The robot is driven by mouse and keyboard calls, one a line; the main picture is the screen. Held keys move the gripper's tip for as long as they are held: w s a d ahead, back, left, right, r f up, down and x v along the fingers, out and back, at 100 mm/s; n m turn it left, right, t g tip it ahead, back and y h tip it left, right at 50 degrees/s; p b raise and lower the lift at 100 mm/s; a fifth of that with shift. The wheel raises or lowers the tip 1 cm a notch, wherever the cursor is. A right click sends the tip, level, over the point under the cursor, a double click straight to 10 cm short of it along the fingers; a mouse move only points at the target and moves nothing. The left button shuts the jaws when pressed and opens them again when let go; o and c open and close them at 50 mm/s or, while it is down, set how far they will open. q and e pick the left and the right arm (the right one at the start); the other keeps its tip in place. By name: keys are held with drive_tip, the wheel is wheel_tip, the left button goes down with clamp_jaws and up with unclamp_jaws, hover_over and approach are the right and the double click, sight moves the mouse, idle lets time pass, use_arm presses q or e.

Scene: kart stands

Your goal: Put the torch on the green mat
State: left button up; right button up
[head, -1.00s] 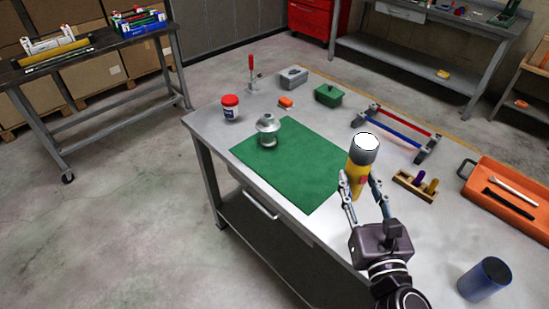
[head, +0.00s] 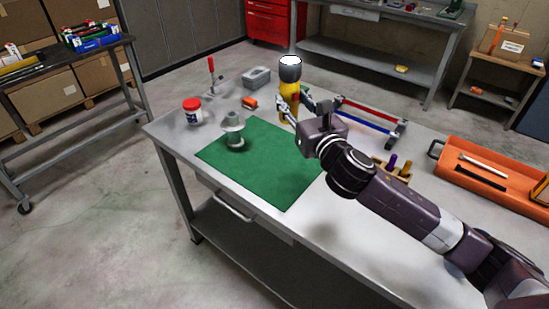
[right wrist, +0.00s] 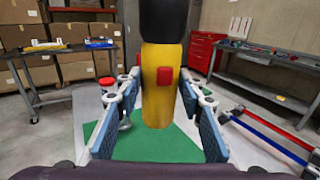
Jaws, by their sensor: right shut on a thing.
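The torch (head: 289,93) is yellow with a dark head, a white lens on top and a red button. It stands upright in my right gripper (head: 287,107), which is shut on its yellow body. The right wrist view shows the torch (right wrist: 160,85) between both fingers (right wrist: 158,100), its top cut off. The green mat (head: 265,170) lies on the grey workbench. The torch appears near the mat's far edge in the head view; its height above the bench is hard to tell. My left gripper is not in view.
A grey metal flanged part (head: 233,130) stands on the mat's left part. A red-lidded jar (head: 193,111), an orange block (head: 249,102) and a grey box (head: 257,77) stand beyond. A red-and-blue rail rack (head: 370,120) and an orange tray (head: 490,170) are to the right. The mat's front is clear.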

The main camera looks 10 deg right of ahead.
drive_tip(key=shift+f+b, duration=1.95)
drive_tip(key=shift+f, duration=7.55)
drive_tip(key=shift+f, duration=0.15)
drive_tip(key=o, duration=1.4)
